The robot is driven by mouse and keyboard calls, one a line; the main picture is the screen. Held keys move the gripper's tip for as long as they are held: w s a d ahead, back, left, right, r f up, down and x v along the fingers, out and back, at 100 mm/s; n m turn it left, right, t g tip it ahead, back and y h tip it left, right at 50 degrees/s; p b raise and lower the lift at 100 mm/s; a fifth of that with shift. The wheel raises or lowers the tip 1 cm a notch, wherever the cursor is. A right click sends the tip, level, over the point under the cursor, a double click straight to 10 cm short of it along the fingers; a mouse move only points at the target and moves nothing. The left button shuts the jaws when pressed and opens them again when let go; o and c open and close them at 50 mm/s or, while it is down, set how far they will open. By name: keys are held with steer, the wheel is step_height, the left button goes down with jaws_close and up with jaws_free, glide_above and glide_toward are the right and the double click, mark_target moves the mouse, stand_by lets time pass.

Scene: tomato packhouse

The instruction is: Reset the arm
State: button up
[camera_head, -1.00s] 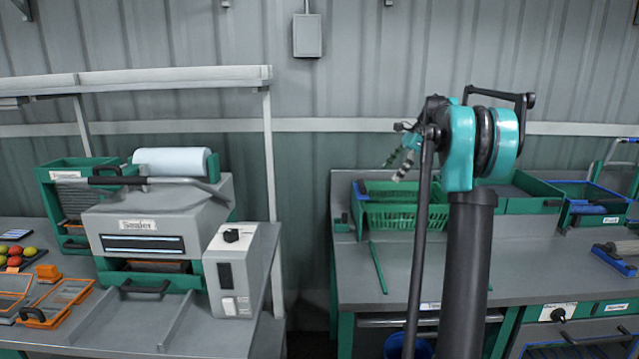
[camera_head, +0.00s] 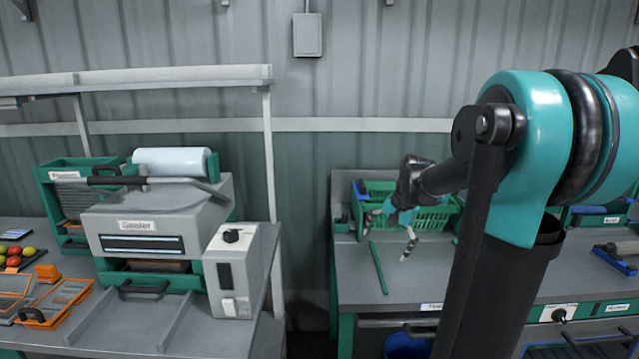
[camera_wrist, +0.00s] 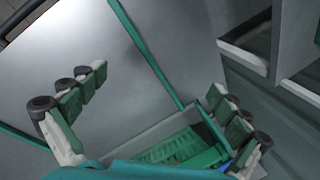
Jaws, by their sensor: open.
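My gripper (camera_head: 387,232) is in the head view above the right workbench, in front of the green basket (camera_head: 425,219). Its two fingers are spread apart with nothing between them. In the wrist view the open fingers of my gripper (camera_wrist: 160,112) show at left and right, with the grey bench top beyond. My arm fills the right side of the head view and hides part of the bench. The task names no other object.
A grey sealer machine (camera_head: 140,225) stands on the left bench. A thin green strip (camera_head: 378,268) lies on the right bench (camera_head: 350,285). Blue trays (camera_head: 597,217) stand at the back right. A gap separates the benches.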

steer(key=s+f+n+t+h, duration=0.1)
steer(key=s+f+n, duration=0.3)
steer(key=s+f, duration=0.3)
steer(key=s+f+n+t+h, duration=0.1)
steer(key=s+f+n, duration=0.3)
steer(key=s, duration=0.9)
step_height(320, 180, down, 3)
steer(key=shift+s+d+f+h, duration=0.15)
steer(key=shift+s+f+h, duration=0.05)
steer(key=shift+s+h, duration=0.1)
